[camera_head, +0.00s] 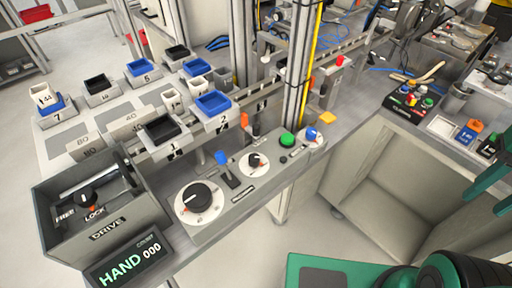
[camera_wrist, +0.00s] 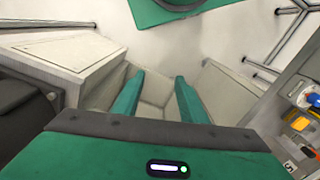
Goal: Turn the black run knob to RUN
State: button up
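On the grey control panel (camera_head: 238,200) in the head view, a large black knob (camera_head: 197,196) sits on a white dial. A smaller black knob (camera_head: 255,161) sits on another white dial behind it. The dial lettering is too small to read, so I cannot tell which one is marked RUN. A further black knob (camera_head: 87,198) lies in the DRIVE box, between FREE and LOCK. My gripper (camera_wrist: 157,80) is open in the wrist view, with two green fingers apart and nothing between them. It points down over a pale cabinet and floor, away from the black knobs.
A display (camera_head: 127,262) reads HAND 000. A blue-handled lever (camera_head: 221,158), a green button (camera_head: 287,139) and a blue-topped knob (camera_head: 312,134) share the panel. Numbered bins and a yellow-striped post (camera_head: 303,60) stand behind. Open floor lies before the benches.

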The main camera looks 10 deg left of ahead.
jog(key=w+a+r+n, duration=0.3)
jog(key=w+a+n, duration=0.4)
jog(key=w+a, duration=0.2)
notch_tip(320, 180, up, 5)
jog(key=n, duration=1.9)
send_over(255, 157)
notch_tip(255, 157, down, 10)
jog(key=shift+a, duration=0.1)
grip_shut()
